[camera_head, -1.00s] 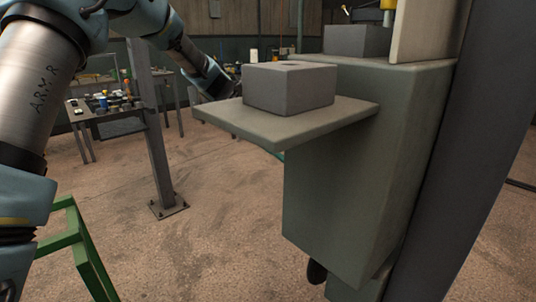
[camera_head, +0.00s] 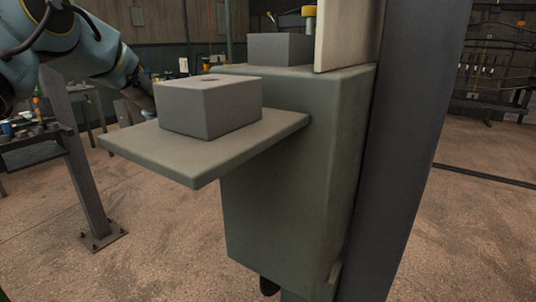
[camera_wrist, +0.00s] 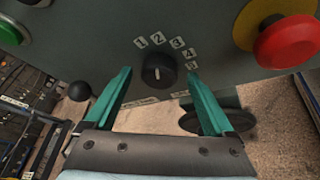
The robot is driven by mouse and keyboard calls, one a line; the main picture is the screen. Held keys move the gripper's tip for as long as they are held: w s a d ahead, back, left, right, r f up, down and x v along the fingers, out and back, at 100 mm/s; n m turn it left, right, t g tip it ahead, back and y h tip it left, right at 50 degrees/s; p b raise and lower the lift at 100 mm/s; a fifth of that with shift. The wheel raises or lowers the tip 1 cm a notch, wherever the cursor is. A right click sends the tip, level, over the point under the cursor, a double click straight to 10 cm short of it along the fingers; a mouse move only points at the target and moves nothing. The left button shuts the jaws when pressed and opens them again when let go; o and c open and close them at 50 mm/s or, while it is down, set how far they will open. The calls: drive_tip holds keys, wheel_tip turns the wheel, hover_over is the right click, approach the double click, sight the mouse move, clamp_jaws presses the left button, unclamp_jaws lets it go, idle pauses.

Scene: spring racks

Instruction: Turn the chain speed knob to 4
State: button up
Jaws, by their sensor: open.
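In the wrist view, the round black chain speed knob (camera_wrist: 159,70) sits on a dark grey panel (camera_wrist: 95,50). Number labels 1 to 5 (camera_wrist: 176,43) run in an arc above it and to its right. The knob's pointer is too small to read surely. My gripper (camera_wrist: 158,73) is open, with one teal finger at each side of the knob. The fingertips appear level with the knob, with gaps on both sides; I cannot tell their depth to the panel. In the head view my arm is at upper left, and the knob and gripper are hidden.
A red button on a yellow ring (camera_wrist: 287,40) is right of the knob. A black ball (camera_wrist: 79,91) is at lower left, and a green button (camera_wrist: 8,30) at upper left. In the head view, a shelf (camera_head: 215,160) with a grey block (camera_head: 208,107) juts from the machine (camera_head: 290,180).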

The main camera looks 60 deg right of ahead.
drive_tip(key=shift+s+f, duration=0.1)
drive_tip(key=shift+s, duration=0.15)
drive_tip(key=c, duration=1.4)
